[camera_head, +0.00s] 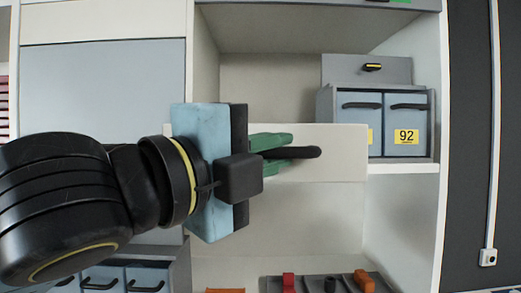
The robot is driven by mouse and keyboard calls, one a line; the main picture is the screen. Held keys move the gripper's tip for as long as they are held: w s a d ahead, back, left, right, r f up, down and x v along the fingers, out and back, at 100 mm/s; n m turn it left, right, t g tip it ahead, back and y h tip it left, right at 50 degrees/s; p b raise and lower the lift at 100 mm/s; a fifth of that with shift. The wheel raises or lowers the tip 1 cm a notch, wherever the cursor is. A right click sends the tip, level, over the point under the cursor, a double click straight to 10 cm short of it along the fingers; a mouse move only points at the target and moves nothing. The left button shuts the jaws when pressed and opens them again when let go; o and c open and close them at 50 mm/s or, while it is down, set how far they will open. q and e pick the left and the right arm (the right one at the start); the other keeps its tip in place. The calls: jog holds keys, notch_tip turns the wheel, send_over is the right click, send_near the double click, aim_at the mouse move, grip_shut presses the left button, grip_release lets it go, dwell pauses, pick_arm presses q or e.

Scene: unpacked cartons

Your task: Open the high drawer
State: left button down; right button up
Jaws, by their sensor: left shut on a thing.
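The high drawer's cream front (340,155) is in the middle of the head view, with a dark bar handle (308,152) on it. The front covers part of the shelf edges behind it and appears to stand forward of the cabinet. The inside of the drawer is hidden. My left gripper (275,153) comes in from the left, with its green fingers shut on the handle. The gripper body hides the left part of the front and of the handle. My right gripper is not in view.
A grey unit (432,125) with small blue drawers, one labelled 92, stands on the right shelf. A tray (268,284) with red, black and orange items is below. More blue drawers (148,280) sit at lower left. A dark wall (468,150) with a cable is at right.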

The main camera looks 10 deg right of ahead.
pick_arm(q)
jog(key=c, duration=1.5)
grip_release()
jog(key=shift+o, duration=0.2)
jog(key=b+v, duration=0.4)
jog(key=v, duration=0.9)
jog(key=shift+a, duration=0.2)
